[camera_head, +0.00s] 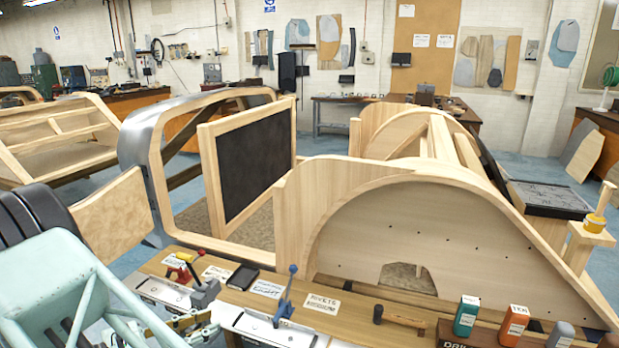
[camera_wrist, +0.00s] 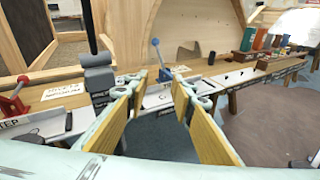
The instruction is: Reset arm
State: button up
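My gripper (camera_wrist: 161,82) shows in the wrist view with its two yellow-faced fingers apart and nothing held between them. The fingers point out over the workbench (camera_wrist: 115,85), and a blue-handled clamp (camera_wrist: 158,58) shows beyond the gap between the tips. In the head view my pale green arm fills the lower left corner, and the gripper is only partly seen there, low over the bench's left end. I cannot tell the exact height of the fingers above the bench.
The bench in the head view (camera_head: 375,331) holds a red-handled clamp (camera_head: 189,264), the blue-handled clamp (camera_head: 285,297), a mallet (camera_head: 400,317) and several bottles on the right. A large wooden bodyframe (camera_head: 400,225) stands close behind. Floor is open right of the bench in the wrist view.

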jog(key=s+d+r+m+g+y, duration=0.1)
jog(key=d+r+m+g, duration=0.4)
jog(key=d, duration=0.7)
jog(key=s+d+r+m+g, duration=0.1)
jog(key=d+r+m+g, duration=0.1)
jog(key=d+r, duration=0.75)
jog(key=s+d+r+m+g+y, duration=0.1)
jog(key=d+r+m+g, duration=0.3)
jog(key=d, duration=1)
jog(key=s+d+r+m+g+y, duration=0.1)
jog(key=s+d+r+m+y, duration=0.2)
jog(key=s+d+r+m, duration=0.55)
jog(key=s+d+r+m+t+y, duration=0.1)
jog(key=s+r+m+y, duration=0.1)
jog(key=s, duration=0.5)
jog(key=s+d+r+m+t+y, duration=0.1)
jog(key=s+d+r+t+y, duration=0.1)
jog(key=s, duration=0.6)
jog(key=s+d+r+m+t+y, duration=0.2)
jog(key=s+r, duration=0.2)
jog(key=s, duration=0.4)
jog(key=shift+s+m+y, duration=0.2)
jog(key=shift+m+y, duration=0.15)
jog(key=shift+y, duration=0.05)
jog(key=shift+d, duration=0.1)
dwell(0.5)
